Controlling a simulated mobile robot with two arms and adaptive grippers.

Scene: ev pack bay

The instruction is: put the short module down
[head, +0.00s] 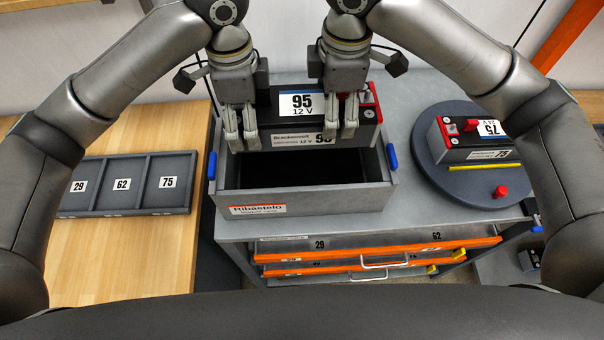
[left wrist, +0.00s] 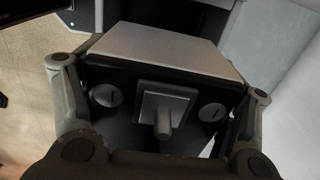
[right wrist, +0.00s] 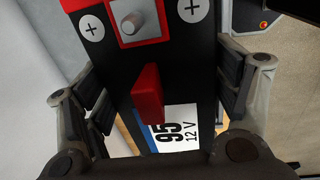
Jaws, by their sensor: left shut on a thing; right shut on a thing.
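A dark battery module (head: 300,140) marked 95 and 12 V is held level between both my grippers, over the rear part of an open grey box (head: 305,199) labelled Ribastelo. My left gripper (head: 241,138) is shut on its left end; the left wrist view shows the grey-terminal end of the module (left wrist: 150,75) between the fingers. My right gripper (head: 338,132) is shut on its right end; the right wrist view shows the module's red-terminal end (right wrist: 175,70) and label. The box's inside is dark; I cannot tell whether the module touches the box.
A round dark turntable (head: 478,185) on the right carries another module (head: 475,142) marked 75, with a yellow strip and a red cap. A dark tray (head: 120,210) with slots 29, 62 and 75 lies empty on the wooden table at left. Orange-edged drawers (head: 380,256) sit below the box.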

